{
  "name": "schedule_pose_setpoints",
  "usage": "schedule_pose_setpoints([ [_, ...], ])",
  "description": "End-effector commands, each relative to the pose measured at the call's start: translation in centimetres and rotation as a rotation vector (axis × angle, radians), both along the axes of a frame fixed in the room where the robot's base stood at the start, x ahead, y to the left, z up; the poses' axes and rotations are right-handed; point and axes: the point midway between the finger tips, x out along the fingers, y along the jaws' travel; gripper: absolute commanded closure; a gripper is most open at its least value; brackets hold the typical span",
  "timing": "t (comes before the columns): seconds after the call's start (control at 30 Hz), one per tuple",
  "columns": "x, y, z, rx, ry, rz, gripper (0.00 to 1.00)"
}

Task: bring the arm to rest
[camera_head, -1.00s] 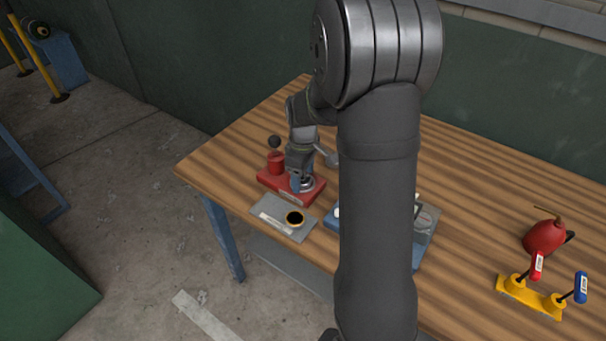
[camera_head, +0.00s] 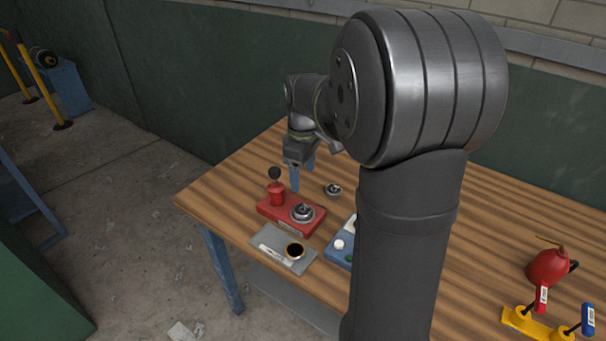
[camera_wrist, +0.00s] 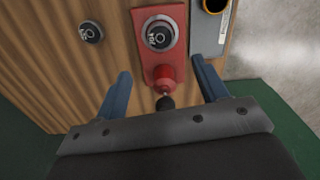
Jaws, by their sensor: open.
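My gripper (camera_head: 302,174) is open and empty above the far left part of the wooden table. Its two blue fingers stand apart in the wrist view (camera_wrist: 164,92). The red fixture (camera_head: 272,212) with a black-knobbed post lies just below it; in the wrist view the red base (camera_wrist: 146,47) shows between and beyond the fingers. A round metal part (camera_head: 302,212) sits on the fixture. A second round metal part (camera_head: 333,189) lies on the bare wood behind it, and it also shows in the wrist view (camera_wrist: 91,32). My arm hides the table's middle.
A grey plate (camera_head: 270,244) with a black-centred ring (camera_head: 295,250) lies at the table's front edge. A blue box (camera_head: 338,258) is partly hidden by my arm. A red oil can (camera_head: 548,267) and a yellow rack (camera_head: 522,322) with red and blue-handled tools stand at right.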

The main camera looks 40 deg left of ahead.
Motion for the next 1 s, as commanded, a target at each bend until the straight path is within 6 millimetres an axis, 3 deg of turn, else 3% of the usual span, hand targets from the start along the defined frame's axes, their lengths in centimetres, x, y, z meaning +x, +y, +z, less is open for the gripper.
schedule_pose_setpoints([
  [0.2, 0.0, 0.0, -0.4, -0.001, 0.001, 0.000, 0.34],
  [0.37, 0.0, 0.0, -2.3, -0.002, 0.003, 0.000, 0.34],
  [0.9, -0.1, -0.1, -12.9, -0.003, 0.002, 0.000, 0.34],
  [1.0, 0.1, 0.1, -10.5, 0.004, -0.003, 0.000, 0.34],
])
